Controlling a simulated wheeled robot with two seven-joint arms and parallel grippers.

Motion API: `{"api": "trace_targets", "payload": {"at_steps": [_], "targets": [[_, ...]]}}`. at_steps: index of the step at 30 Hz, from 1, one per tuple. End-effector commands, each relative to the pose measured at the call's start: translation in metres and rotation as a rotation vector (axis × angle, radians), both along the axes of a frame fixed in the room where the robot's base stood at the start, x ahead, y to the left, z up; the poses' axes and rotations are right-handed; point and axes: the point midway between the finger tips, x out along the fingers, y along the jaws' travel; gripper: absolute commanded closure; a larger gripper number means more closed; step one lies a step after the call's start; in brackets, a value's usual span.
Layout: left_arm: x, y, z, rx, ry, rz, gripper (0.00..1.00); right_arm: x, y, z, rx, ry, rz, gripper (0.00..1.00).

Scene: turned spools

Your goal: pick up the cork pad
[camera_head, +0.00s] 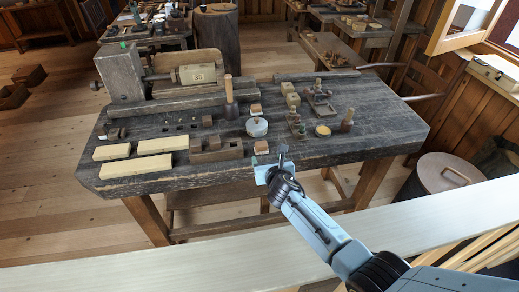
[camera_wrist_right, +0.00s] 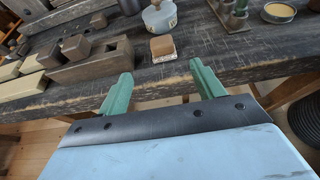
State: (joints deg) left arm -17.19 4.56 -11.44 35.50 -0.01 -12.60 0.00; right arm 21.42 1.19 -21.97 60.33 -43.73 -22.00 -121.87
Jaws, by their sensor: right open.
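The cork pad appears to be the small square block with a brown top and paler, speckled sides. It lies near the front edge of the dark workbench in the head view (camera_head: 261,147) and at upper centre in the right wrist view (camera_wrist_right: 162,48). My right gripper (camera_head: 272,162) is open and empty at the bench's front edge, just short of the pad. In the right wrist view its two green fingers (camera_wrist_right: 161,72) are spread, with the pad beyond the gap and touching neither. My left gripper is not in view.
A notched wooden block (camera_head: 216,152) stands left of the pad, and a pale round-bodied piece (camera_head: 257,127) stands behind it. A round tin with a yellow top (camera_head: 322,131) and small turned pieces lie to the right. The bench (camera_head: 385,140) has bare room at right.

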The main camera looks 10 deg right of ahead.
Motion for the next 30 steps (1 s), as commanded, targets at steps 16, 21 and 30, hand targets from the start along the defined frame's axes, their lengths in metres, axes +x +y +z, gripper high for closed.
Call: {"api": "trace_targets", "payload": {"at_steps": [16, 21, 30], "targets": [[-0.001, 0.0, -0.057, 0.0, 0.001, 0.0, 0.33, 0.061, -0.001, -0.032, 0.0, -0.002, -0.001, 0.33], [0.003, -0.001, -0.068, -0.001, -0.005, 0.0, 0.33, 0.073, -0.001, -0.035, 0.0, -0.002, 0.0, 0.33], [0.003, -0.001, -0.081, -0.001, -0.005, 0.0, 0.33, 0.084, -0.002, -0.04, 0.0, -0.002, -0.001, 0.33]]}}
